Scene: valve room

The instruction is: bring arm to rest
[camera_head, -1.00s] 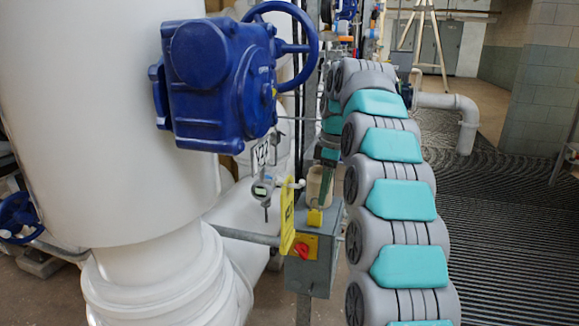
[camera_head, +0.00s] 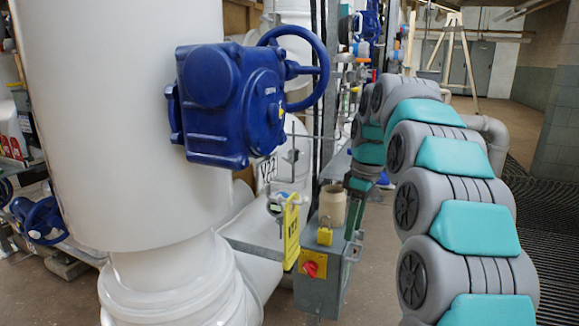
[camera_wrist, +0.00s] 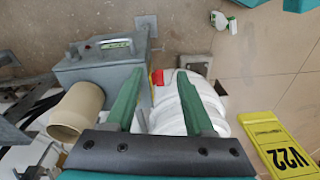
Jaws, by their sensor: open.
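My gripper (camera_wrist: 160,74) is open in the wrist view, its two green fingers apart. A white rounded piece, probably pipe, with a small red part (camera_wrist: 157,77) shows beyond and between the fingers; I see no grip on it. In the head view my gripper (camera_head: 354,212) is small, just right of the grey switch box (camera_head: 318,292), its fingers pointing down. My grey and turquoise arm runs from the lower right up and away, then bends down to the gripper.
A yellow V22 tag (camera_wrist: 282,145) hangs nearby. A blue valve actuator (camera_head: 225,100) and thick white pipe (camera_head: 120,120) are left. Floor grating (camera_head: 550,230) lies right.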

